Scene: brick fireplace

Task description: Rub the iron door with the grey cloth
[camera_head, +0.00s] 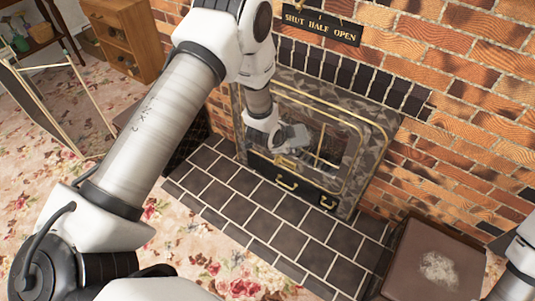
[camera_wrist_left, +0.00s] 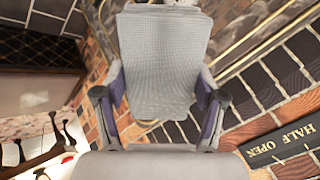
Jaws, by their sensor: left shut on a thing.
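The iron door (camera_head: 337,148) is set in the brick fireplace in the head view, with gold trim around it and a dark lower part with brass handles. My left gripper (camera_head: 284,137) is in front of its left part and hides some of it. In the left wrist view, the grey cloth (camera_wrist_left: 163,62) is a folded, woven pad between the fingers of my left gripper (camera_wrist_left: 160,100), which is shut on it. I cannot tell whether the cloth touches the door. My right gripper is out of view.
A sign reading "SHUT HALF OPEN" (camera_head: 322,25) hangs on the bricks above. Dark hearth tiles (camera_head: 270,221) lie in front. A brown box (camera_head: 412,245) with a pale patch on top stands at the right. A wooden cabinet (camera_head: 128,38) and a framed panel (camera_head: 62,105) stand at the left.

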